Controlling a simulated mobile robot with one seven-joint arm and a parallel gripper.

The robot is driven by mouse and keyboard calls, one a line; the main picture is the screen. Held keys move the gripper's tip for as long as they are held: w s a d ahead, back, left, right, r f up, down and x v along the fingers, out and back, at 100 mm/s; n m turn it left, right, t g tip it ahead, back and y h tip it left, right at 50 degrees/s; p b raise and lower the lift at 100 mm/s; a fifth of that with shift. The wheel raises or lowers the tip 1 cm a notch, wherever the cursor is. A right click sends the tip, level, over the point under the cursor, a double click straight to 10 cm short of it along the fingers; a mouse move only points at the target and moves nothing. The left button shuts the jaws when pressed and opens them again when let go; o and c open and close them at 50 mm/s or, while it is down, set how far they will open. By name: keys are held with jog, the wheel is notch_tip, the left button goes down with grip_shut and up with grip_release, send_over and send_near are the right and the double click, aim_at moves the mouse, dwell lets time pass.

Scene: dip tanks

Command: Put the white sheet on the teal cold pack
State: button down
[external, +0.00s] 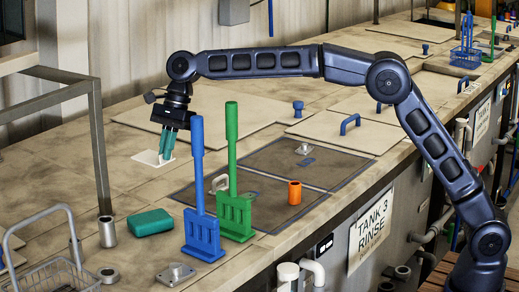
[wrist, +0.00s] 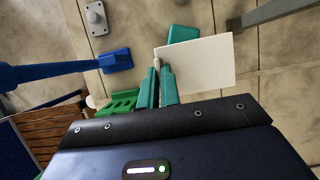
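The white sheet (external: 147,157) is a thin, pale rectangle at my gripper's fingertips in the external view. In the wrist view the sheet (wrist: 205,65) extends right from the fingertips, its small tab between them. My gripper (external: 166,156) points down with teal fingers; in the wrist view the gripper (wrist: 158,70) looks closed on the tab. The teal cold pack (external: 151,222) lies flat on the counter, nearer the external camera than the sheet. In the wrist view the sheet partly hides the cold pack (wrist: 182,34).
A blue upright-handled tool (external: 202,235) and a green one (external: 236,215) stand right of the cold pack. An orange cylinder (external: 294,192) stands on the dark tank cover. A grey metal frame (external: 98,150) and wire basket (external: 50,278) are at left.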

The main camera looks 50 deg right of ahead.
notch_tip(320, 180, down, 15)
jog(key=shift+f, duration=0.15)
dwell(0.4)
jog(key=shift+f, duration=0.1)
jog(key=c, duration=1.6)
grip_release()
